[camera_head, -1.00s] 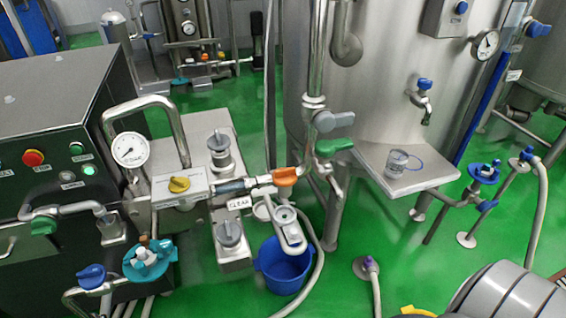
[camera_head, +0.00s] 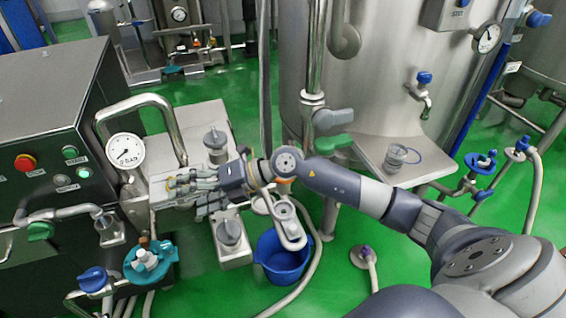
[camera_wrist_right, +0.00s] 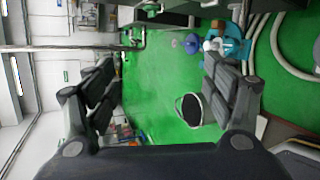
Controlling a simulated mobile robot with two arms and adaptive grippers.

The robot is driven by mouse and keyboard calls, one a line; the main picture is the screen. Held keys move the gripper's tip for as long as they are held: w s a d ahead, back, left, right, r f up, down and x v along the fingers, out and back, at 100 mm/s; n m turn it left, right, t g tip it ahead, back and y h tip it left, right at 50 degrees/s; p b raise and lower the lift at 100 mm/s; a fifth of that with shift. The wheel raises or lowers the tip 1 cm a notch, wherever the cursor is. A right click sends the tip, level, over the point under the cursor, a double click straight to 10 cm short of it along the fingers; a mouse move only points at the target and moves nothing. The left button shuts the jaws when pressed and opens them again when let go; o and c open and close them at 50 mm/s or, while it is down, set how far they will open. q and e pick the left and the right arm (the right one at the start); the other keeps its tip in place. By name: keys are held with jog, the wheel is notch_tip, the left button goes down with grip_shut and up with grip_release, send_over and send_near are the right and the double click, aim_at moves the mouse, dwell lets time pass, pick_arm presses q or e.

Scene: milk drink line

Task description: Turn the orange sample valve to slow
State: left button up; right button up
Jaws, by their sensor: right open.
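The orange sample valve (camera_head: 284,187) is on the pipe left of the tank; my right arm covers most of it, and only a small orange part shows below the wrist. How its handle is turned cannot be told. My right gripper (camera_head: 184,183) reaches left past the valve, over the pale block of the skid, and hides the yellow knob there. The gripper is open. In the right wrist view my right gripper (camera_wrist_right: 158,82) has its fingers wide apart with nothing between them but green floor beyond; the orange valve does not show there. My left gripper is not in view.
A blue bucket (camera_head: 283,258) stands below the valve area. A gauge (camera_head: 125,150) and a bent pipe (camera_head: 150,103) stand left of the gripper. A grey handle (camera_head: 333,118) and a green handle (camera_head: 333,143) are just above my arm. A cup (camera_head: 396,155) is on the tank's shelf.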

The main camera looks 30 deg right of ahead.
jog(key=w+d+g+h, duration=0.2)
jog(key=d+h, duration=1.1)
jog(key=d, duration=1.5)
jog(key=p+x, duration=0.2)
jog(key=x, duration=0.9)
jog(key=shift+a+f, duration=0.1)
jog(key=c, duration=1)
